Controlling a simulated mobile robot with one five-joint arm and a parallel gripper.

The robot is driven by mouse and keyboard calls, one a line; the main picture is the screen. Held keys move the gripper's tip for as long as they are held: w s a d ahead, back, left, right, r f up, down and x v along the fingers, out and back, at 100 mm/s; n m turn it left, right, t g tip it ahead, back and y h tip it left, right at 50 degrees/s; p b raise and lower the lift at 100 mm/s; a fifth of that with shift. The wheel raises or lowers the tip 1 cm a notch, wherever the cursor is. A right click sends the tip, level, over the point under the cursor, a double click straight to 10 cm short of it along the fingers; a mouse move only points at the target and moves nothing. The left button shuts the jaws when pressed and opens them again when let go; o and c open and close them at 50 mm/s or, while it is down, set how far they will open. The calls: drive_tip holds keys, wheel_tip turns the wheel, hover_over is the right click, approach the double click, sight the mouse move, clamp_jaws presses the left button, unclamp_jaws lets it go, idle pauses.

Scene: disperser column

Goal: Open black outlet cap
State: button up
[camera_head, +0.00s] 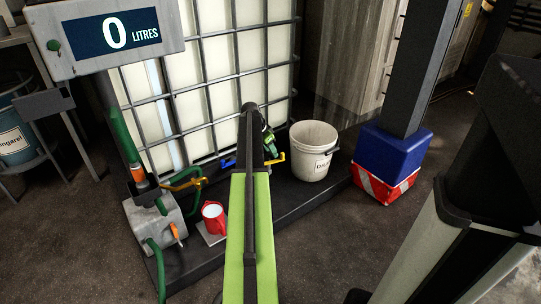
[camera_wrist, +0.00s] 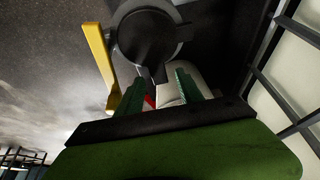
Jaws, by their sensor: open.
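The black outlet cap (camera_wrist: 150,38) is a round dark disc with lugs at the top middle of the wrist view. A yellow handle (camera_wrist: 98,60) stands beside it on the left; a yellow handle also shows in the head view (camera_head: 276,158). My gripper (camera_wrist: 158,78) is open, its two green fingers apart and pointing toward the cap's lower edge. No contact with the cap can be made out. In the head view my gripper (camera_head: 268,141) is small and partly covered by my arm, low in front of the caged white tank (camera_head: 222,95). The cap is hidden there.
A white bucket (camera_head: 313,152) stands right of the gripper on the dark platform. A blue and red-white post base (camera_head: 388,165) stands at right. The display (camera_head: 117,34) reads 0 litres.

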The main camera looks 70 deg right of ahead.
clamp_jaws()
idle(1.4)
